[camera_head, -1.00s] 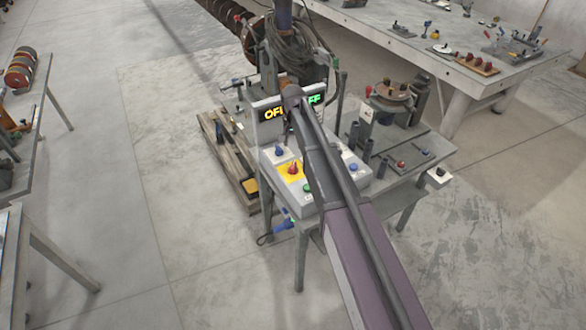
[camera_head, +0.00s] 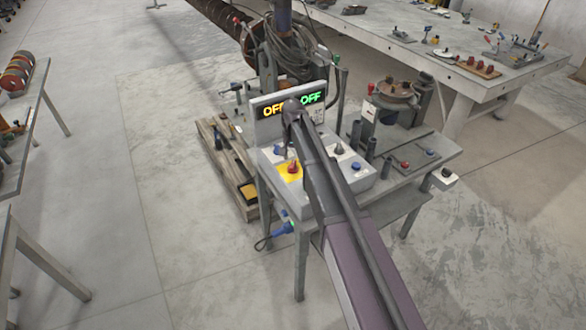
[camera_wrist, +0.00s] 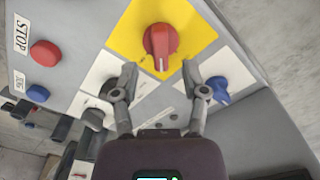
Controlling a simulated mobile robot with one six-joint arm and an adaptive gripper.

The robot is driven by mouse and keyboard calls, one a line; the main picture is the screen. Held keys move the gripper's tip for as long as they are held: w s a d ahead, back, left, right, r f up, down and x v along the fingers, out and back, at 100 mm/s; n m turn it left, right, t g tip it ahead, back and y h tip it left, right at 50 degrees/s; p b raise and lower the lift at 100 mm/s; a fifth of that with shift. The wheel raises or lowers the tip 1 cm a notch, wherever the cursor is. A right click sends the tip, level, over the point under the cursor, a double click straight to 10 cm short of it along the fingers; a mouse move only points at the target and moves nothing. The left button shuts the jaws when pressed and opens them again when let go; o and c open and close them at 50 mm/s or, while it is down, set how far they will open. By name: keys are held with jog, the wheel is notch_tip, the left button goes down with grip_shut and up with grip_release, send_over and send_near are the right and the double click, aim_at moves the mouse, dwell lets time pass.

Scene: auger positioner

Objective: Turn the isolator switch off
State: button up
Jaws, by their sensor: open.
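The isolator switch looks to be the red rotary knob (camera_wrist: 160,42) on a yellow plate (camera_wrist: 120,35), with a pale mark on its front end. It also shows in the head view as a red knob (camera_head: 293,167) on the grey control box. In the wrist view my gripper (camera_wrist: 160,78) is open and empty. Its two fingertips are apart, just below the knob in the picture, one to each side of it, and do not appear to touch it. In the head view my arm hides part of the box.
A red STOP button (camera_wrist: 45,53), a blue JOG button (camera_wrist: 38,93), black knobs (camera_wrist: 93,118) and a blue knob (camera_wrist: 218,88) surround the yellow plate. Posts and a machine (camera_head: 390,97) stand right.

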aim_at(293, 163)
jog(key=shift+f+b, duration=1.55)
jog(key=shift+f, duration=0.25)
grip_shut()
